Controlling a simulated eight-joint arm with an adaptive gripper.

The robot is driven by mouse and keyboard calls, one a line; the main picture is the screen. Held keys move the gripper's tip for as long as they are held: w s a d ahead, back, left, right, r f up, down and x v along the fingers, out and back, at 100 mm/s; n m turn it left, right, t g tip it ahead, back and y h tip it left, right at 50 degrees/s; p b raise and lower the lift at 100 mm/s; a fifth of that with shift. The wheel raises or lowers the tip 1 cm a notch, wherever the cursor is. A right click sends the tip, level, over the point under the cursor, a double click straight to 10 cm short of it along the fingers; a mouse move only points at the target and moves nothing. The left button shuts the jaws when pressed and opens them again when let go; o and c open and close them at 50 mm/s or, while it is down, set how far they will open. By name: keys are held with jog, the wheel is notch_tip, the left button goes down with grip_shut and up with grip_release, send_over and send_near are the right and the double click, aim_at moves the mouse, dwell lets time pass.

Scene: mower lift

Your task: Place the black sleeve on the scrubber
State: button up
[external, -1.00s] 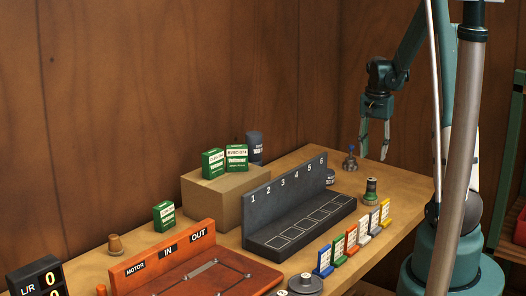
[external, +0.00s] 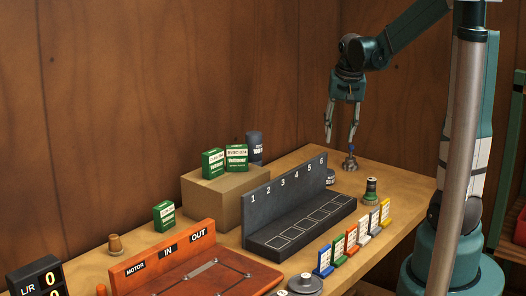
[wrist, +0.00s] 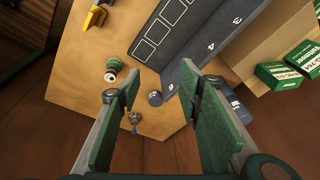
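My gripper (external: 341,146) is open and empty, pointing down above the far end of the table. Its fingers also stand wide apart in the wrist view (wrist: 160,75). A metal piece with a blue top (external: 350,161) stands on the table under the gripper; it also shows in the wrist view (wrist: 135,119). A green-and-black round piece (external: 371,191) stands nearer the front edge. I cannot tell which of these is the sleeve or the scrubber.
A dark numbered rack (external: 262,216) runs along the table. Several coloured tags (external: 350,240) line its front. An orange tray (external: 180,250) is near left. The far right tabletop has some free room.

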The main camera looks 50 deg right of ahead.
jog(key=s+a+r+n+t, duration=0.1)
jog(key=s+a+r+n, duration=0.1)
jog(key=a, duration=0.8)
jog(key=s+a+r+n+t, duration=0.2)
jog(key=s+a+n, duration=0.3)
jog(key=a, duration=0.5)
jog(key=s+a+r+n+t+y, duration=0.1)
jog(key=s+a, duration=0.4)
jog(key=a, duration=0.5)
jog(key=r+n+t, duration=0.1)
jog(key=n, duration=0.1)
jog(key=shift+a+r+n, duration=0.15)
jog(key=shift+r+n, duration=0.15)
jog(key=shift+n, duration=0.1)
